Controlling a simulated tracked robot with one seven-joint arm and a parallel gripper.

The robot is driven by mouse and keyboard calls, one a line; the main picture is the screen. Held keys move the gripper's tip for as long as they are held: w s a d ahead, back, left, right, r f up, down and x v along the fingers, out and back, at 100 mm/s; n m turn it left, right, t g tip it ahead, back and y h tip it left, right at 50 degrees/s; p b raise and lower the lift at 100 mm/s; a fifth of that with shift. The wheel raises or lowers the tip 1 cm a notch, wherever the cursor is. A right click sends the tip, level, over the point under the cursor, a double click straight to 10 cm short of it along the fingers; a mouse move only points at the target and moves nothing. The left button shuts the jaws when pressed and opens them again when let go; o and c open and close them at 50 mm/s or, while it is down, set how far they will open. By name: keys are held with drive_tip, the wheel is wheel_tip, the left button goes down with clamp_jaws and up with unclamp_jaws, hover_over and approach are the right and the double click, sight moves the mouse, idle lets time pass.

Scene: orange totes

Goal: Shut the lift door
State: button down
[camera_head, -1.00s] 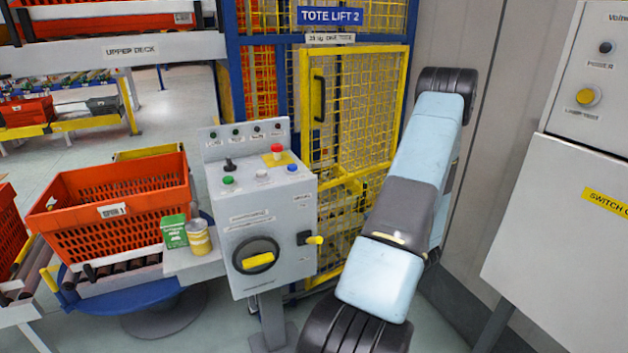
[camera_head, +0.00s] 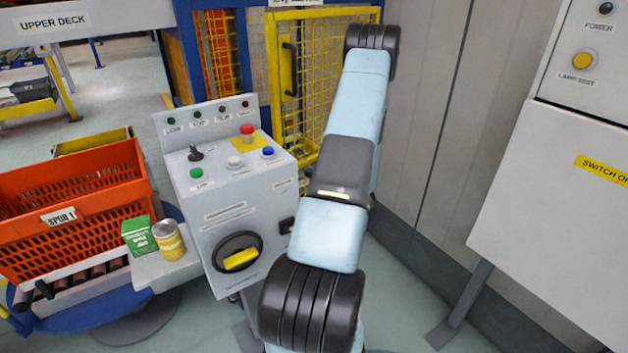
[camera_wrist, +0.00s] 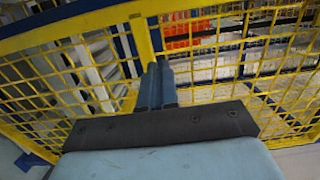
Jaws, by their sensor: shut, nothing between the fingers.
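The lift door (camera_head: 311,72) is a yellow mesh panel with a black upright handle (camera_head: 289,70) near its left edge. It stands behind the control console in the head view, and my arm covers its right part. I cannot tell how wide a gap it leaves to the blue frame (camera_head: 243,60). My gripper is hidden behind my arm in the head view. In the wrist view my gripper (camera_wrist: 160,68) is shut and empty, its fingers pointing at yellow mesh and a yellow upright bar (camera_wrist: 142,38). I cannot tell whether they touch.
The grey control console (camera_head: 228,205), with buttons and a yellow-handled knob, stands left of my arm. An orange tote (camera_head: 75,230), a green box (camera_head: 138,236) and a can (camera_head: 169,240) sit further left. A white cabinet (camera_head: 560,190) stands right. Floor shows between cabinet and console.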

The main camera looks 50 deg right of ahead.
drive_tip(key=w, duration=0.7)
drive_tip(key=shift+w+d, duration=0.35)
drive_tip(key=shift+w, duration=0.05)
